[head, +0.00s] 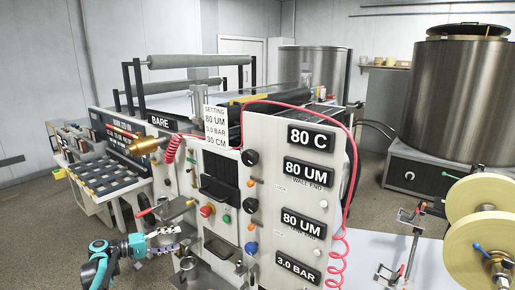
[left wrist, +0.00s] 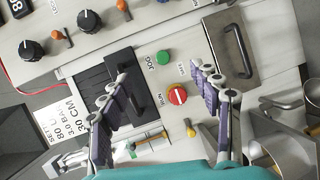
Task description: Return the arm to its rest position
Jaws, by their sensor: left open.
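My left arm comes in at the lower left of the head view, its teal wrist low in front of the machine. My left gripper (head: 183,238) is open, with nothing seen between its fingers. In the left wrist view the gripper (left wrist: 165,85) has its two purple-padded fingers spread apart, with the machine's control panel (left wrist: 190,45) behind them. A red knob (left wrist: 177,96) and a green button (left wrist: 163,57) show between the fingers. I cannot tell whether a fingertip touches the panel. My right gripper is not in view.
The coating machine's white panel (head: 275,165) stands close in front, with knobs and signs. A red coiled hose (head: 337,262) hangs at its right side. Yellowish reels (head: 478,205) stand at the right. A large steel tank (head: 455,100) is behind. Floor at the lower left is open.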

